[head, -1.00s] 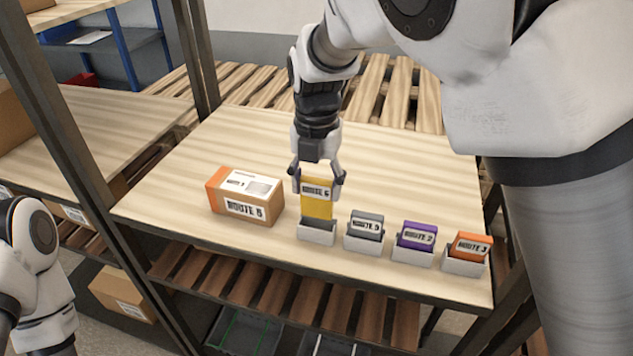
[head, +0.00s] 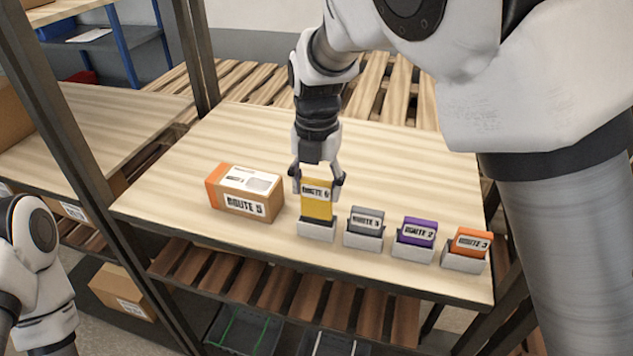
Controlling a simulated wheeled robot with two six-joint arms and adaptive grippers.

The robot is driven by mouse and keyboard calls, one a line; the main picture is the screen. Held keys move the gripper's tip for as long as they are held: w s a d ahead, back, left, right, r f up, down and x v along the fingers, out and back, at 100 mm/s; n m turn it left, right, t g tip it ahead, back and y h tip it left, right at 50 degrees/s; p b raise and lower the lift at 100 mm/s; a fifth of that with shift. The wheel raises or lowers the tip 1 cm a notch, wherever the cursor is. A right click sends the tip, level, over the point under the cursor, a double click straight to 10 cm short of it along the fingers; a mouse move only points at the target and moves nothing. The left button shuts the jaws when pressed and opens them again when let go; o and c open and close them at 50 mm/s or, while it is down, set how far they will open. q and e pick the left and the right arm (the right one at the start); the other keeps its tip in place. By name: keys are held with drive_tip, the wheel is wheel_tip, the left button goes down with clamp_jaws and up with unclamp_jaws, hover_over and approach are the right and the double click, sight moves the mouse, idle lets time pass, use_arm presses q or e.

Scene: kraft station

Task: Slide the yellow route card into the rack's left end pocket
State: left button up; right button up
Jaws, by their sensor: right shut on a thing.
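The yellow route card (head: 317,209) stands upright in the head view, labelled "ROUTE 6". My right gripper (head: 317,182) is shut on its upper part from above. The card's lower edge is at the mouth of the rack's left end pocket (head: 316,231), a white holder; how deep it sits inside is hidden by the pocket's front wall. To the right, the other pockets hold a grey card (head: 366,220), a purple card (head: 418,232) and an orange card (head: 471,243). On the left edge, part of my left arm shows, but its gripper is out of view.
A brown "ROUTE 5" box (head: 245,193) with an orange end lies left of the left end pocket. The wooden tabletop (head: 400,165) is clear behind the rack. The table's front edge runs close in front of the pockets. A metal shelf post stands at the left.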

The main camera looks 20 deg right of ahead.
sight(316, 216)
drive_tip(key=shift+f+b, duration=0.4)
drive_tip(key=shift+f, duration=0.3)
drive_tip(key=shift+f, duration=0.3)
drive_tip(key=shift+f+b, duration=0.55)
drive_tip(key=shift+f, duration=0.2)
drive_tip(key=o, duration=1.1)
